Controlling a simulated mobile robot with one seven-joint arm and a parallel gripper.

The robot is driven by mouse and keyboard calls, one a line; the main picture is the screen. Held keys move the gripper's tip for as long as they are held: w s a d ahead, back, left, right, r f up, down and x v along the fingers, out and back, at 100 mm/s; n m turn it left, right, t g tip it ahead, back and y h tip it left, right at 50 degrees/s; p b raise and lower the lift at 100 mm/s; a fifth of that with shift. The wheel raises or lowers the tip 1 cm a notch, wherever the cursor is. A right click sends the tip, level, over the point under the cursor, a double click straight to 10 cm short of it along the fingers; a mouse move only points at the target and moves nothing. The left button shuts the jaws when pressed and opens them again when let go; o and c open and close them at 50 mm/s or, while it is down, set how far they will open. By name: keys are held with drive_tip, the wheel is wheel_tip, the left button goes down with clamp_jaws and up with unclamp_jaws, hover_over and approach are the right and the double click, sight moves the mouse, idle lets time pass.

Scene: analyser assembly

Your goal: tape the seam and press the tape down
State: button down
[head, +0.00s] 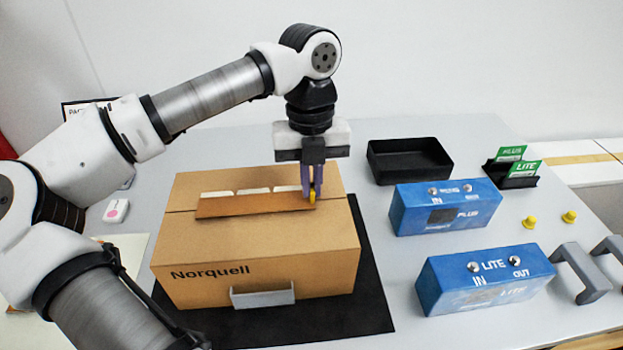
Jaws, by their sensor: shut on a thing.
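A closed cardboard box (330,240) marked "Norquell" stands on a black mat (374,311). A seam runs across its top. A brown tape strip (250,206) lies along the seam, or just above it; I cannot tell how flat it sits. Several white pieces (252,191) show along the strip's back edge. My gripper (313,193) points down at the strip's right end. It is shut on a small yellow piece (312,197) there; whether that piece belongs to the tape is unclear.
Blue PLUS (415,219) and LITE (455,290) units stand right of the box. Behind are an empty black tray (375,165) and a holder with green cards (525,168). Two yellow caps (530,222) and grey brackets (577,272) lie at the far right.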

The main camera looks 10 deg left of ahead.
drive_tip(key=shift+f, duration=0.1)
idle(0.3)
drive_tip(key=c, duration=1.5)
unclamp_jaws()
drive_tip(key=shift+r+p, duration=2.05)
drive_tip(key=shift+r, duration=1.5)
